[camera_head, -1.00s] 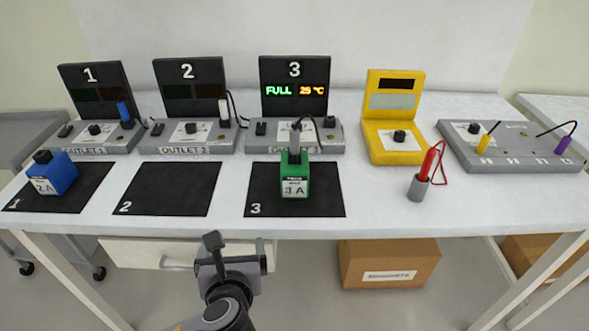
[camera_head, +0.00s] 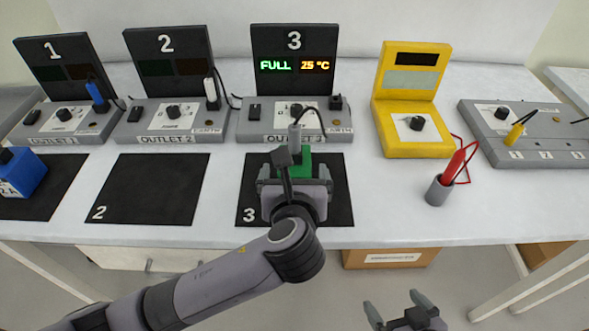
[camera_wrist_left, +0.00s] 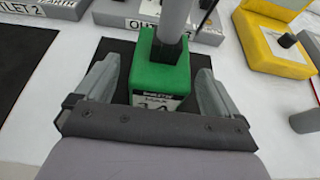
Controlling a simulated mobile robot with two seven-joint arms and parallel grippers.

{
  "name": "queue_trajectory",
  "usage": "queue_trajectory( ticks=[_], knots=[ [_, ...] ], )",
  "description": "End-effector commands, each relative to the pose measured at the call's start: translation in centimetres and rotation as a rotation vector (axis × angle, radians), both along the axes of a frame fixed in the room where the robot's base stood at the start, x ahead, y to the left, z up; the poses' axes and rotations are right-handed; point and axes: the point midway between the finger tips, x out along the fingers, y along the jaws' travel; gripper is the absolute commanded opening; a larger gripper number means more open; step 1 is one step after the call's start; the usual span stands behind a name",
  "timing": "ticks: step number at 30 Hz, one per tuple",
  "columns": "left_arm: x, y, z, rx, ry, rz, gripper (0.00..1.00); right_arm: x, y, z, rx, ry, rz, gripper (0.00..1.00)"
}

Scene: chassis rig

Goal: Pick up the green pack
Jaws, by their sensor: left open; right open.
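The green pack (camera_head: 305,164) stands on black mat 3 (camera_head: 339,206) in front of outlet 3. A grey plug with a black cable is in its top. In the left wrist view the green pack (camera_wrist_left: 160,78) stands between the two open fingers, with its white label facing me. My left gripper (camera_head: 295,176) is open around the pack, and it also shows in the left wrist view (camera_wrist_left: 157,95); a gap shows at the right finger. In the head view my left gripper hides most of the pack. My right gripper (camera_head: 400,306) is open and empty, low in front of the table.
Outlet 3 (camera_head: 270,121) behind the pack shows FULL and 25 °C. The blue pack (camera_head: 22,176) is on mat 1; mat 2 (camera_head: 150,190) is empty. A yellow tester (camera_head: 412,95) and a grey holder with a red probe (camera_head: 440,191) stand to the right.

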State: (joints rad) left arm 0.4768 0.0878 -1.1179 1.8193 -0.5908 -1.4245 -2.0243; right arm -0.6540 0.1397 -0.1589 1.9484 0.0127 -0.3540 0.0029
Motion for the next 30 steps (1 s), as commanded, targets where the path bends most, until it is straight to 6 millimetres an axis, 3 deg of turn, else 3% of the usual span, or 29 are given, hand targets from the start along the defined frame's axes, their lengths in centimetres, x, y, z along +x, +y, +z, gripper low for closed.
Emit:
queue_trajectory(
  ticks=[6, 16, 23, 30],
  knots=[
    [2.8, 0.0, -0.8, 0.002, 0.0, 0.001, 0.96, 0.0, 0.0, -0.1, 0.0, -0.001, 0.0, 1.0],
    [3.3, 0.0, -1.0, -0.001, 0.001, 0.0, 0.96, 0.2, 0.0, 0.0, 0.0, -0.004, 0.001, 1.0],
    [3.3, 0.0, -1.0, -0.001, 0.001, 0.0, 0.22, 0.2, 0.0, 0.0, 0.0, -0.005, 0.001, 1.0],
    [3.3, -0.1, -0.8, -0.002, -0.003, 0.0, 0.22, 0.2, 0.0, 0.0, 0.0, -0.006, 0.001, 1.0]
  ],
)
